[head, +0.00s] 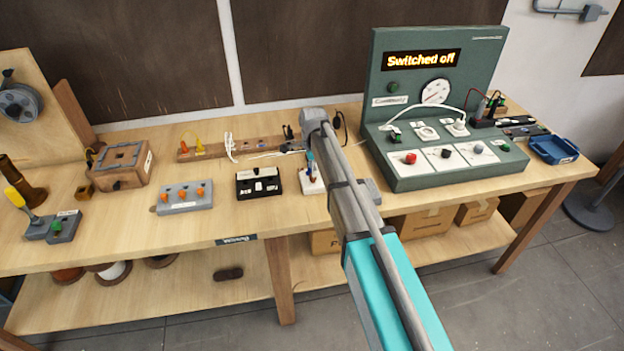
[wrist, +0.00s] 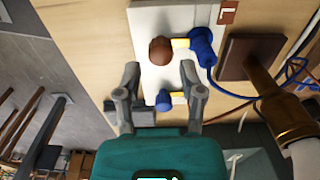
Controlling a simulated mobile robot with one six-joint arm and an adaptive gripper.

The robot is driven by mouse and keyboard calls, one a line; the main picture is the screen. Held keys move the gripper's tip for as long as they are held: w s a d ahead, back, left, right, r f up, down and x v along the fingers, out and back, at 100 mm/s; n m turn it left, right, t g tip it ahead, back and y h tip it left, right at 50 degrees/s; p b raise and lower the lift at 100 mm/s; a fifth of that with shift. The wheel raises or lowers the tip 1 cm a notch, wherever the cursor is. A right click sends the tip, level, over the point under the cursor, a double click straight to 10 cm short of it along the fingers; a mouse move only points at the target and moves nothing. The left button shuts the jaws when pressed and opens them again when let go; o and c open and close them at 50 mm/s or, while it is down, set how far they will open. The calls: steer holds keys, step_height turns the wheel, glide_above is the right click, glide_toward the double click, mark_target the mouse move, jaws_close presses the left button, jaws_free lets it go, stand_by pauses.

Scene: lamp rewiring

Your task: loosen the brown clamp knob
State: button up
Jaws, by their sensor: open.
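The brown clamp knob (wrist: 160,51) is a round knob on a white block (wrist: 150,18) in the wrist view. A blue connector (wrist: 203,46) with a yellow tip sits right of the knob, and a blue cable runs from it. A second blue piece (wrist: 164,101) with a yellow tip lies nearer, between the fingers. My gripper (wrist: 160,72) is open and empty, its fingertips just short of the knob and to either side of its line. In the head view the white block (head: 312,186) shows beside my arm; I cannot make out the knob there.
A dark brown block (wrist: 250,56) and a brass-coloured cylinder (wrist: 285,115) stand right of the white block. The green console (head: 440,176) at the right reads "Switched off". A black switch box (head: 258,185) and a grey box with orange knobs (head: 185,197) stand to the left.

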steer(key=shift+f+b, duration=1.15)
steer(key=shift+f, duration=0.3)
jaws_close()
steer(key=shift+a, duration=0.25)
steer(key=shift+d, duration=0.2)
